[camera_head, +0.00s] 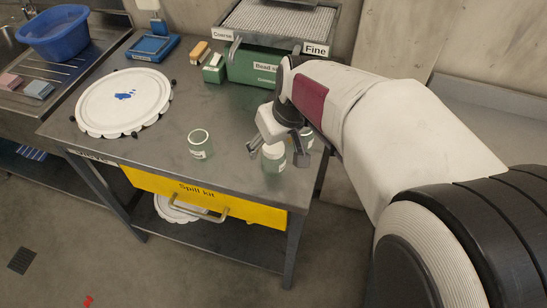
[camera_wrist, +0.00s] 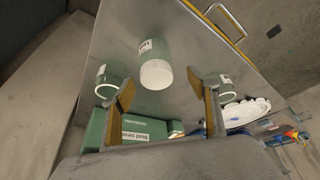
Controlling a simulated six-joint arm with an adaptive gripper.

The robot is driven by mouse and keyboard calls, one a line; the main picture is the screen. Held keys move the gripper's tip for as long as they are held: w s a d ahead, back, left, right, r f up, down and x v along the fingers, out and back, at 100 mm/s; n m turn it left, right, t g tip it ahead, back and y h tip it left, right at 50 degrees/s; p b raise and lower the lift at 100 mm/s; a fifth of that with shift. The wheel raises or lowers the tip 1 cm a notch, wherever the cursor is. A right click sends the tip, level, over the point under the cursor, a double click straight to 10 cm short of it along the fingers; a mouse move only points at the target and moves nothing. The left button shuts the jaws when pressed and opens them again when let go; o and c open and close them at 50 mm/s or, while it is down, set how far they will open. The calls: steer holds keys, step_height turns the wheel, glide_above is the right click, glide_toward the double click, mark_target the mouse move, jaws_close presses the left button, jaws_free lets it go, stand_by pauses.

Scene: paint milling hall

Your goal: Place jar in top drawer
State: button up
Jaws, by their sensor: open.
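A jar with a white lid and pale green body (camera_head: 274,164) stands upright near the table's front right; it also shows in the wrist view (camera_wrist: 155,66). My gripper (camera_head: 279,153) is open above it, its fingers on either side in the head view. In the wrist view my gripper (camera_wrist: 158,80) frames the lid between its spread fingertips, with no clear contact. An open pale green jar (camera_head: 200,145) stands to the left. Another jar (camera_head: 306,136) stands behind my gripper, partly hidden. The yellow drawer (camera_head: 195,193), labelled "Spill kit", appears shut under the tabletop.
A large white round lid (camera_head: 124,101) with blue paint lies at the table's left. A green box (camera_head: 255,67) and a sieve tray (camera_head: 277,20) stand at the back. A blue basin (camera_head: 58,32) is by the sink. The tabletop's middle is mostly clear.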

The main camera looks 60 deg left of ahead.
steer(key=shift+x, duration=0.75)
steer(key=shift+w+x, duration=0.1)
steer(key=shift+x, duration=1.2)
steer(key=shift+w+x, duration=0.15)
steer(key=shift+x, duration=1.15)
steer(key=shift+d, duration=0.1)
steer(key=c, duration=1.3)
steer(key=shift+r, duration=4.95)
